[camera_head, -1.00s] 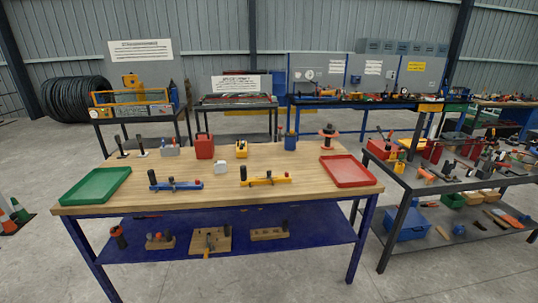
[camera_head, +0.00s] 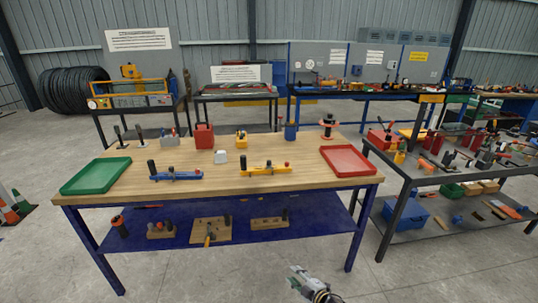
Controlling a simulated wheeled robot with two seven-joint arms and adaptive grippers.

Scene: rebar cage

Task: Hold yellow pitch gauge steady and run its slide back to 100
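The yellow pitch gauge (camera_head: 262,171) lies on the wooden tabletop, right of centre and near the front edge. It is a yellow bar with a dark post near its left end and a dark slide and a red knob toward its right. Its scale is too small to read. A similar blue gauge (camera_head: 176,176) lies to its left. My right gripper (camera_head: 295,272) shows at the bottom edge, low in front of the workbench and well apart from the yellow gauge. Its fingers are too small to judge. My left gripper is out of view.
A green tray (camera_head: 96,176) sits at the left end of the workbench (camera_head: 225,190) and a red tray (camera_head: 347,160) at the right. Several small tools stand along its back. A cart (camera_head: 405,183) stands close on the right. Floor in front is clear.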

